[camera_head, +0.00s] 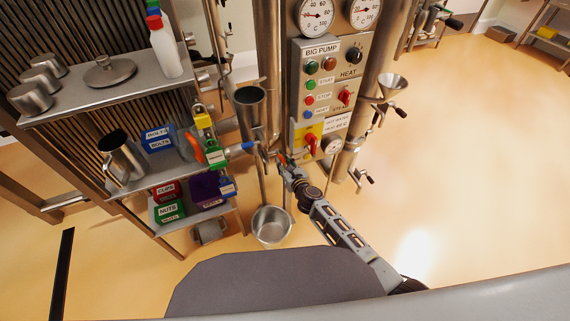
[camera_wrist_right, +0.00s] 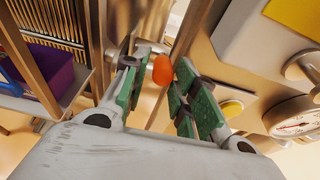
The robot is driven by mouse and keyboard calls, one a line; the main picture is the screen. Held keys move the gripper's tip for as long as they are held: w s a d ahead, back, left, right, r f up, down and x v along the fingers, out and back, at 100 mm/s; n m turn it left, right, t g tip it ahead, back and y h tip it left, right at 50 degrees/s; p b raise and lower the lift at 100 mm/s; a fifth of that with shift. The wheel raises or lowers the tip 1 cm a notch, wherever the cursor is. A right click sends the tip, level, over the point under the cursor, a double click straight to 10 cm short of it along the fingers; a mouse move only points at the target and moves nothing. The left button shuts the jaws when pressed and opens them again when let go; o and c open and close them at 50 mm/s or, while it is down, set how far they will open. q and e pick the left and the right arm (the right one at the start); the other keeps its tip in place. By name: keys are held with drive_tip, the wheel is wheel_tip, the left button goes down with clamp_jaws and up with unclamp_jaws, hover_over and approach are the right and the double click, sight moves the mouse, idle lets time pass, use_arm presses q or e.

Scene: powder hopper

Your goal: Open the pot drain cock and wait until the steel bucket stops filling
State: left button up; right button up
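The steel bucket (camera_head: 271,226) stands on the floor below the pipework in the head view; I cannot tell how full it is. An orange-tipped handle (camera_head: 281,158), which looks like the drain cock's, sits above it on the pipework. My right gripper (camera_head: 287,168) is up at this handle. In the right wrist view the orange tip (camera_wrist_right: 162,70) lies between the spread green-padded fingers of the right gripper (camera_wrist_right: 160,92), closer to the right finger. A clear gap shows to the left finger. My left gripper is not in view.
A shelf rack (camera_head: 110,85) with steel pots, a white bottle (camera_head: 165,48) and labelled bins stands at left. A control panel (camera_head: 322,85) with gauges and buttons is behind the gripper.

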drive_tip(key=shift+o, duration=0.8)
drive_tip(key=shift+d, duration=0.1)
drive_tip(key=shift+s+d, duration=0.1)
drive_tip(key=shift+s, duration=0.05)
drive_tip(key=shift+s+d+r, duration=0.1)
drive_tip(key=shift+s, duration=0.05)
drive_tip(key=v, duration=1.1)
drive_tip(key=shift+s, duration=0.15)
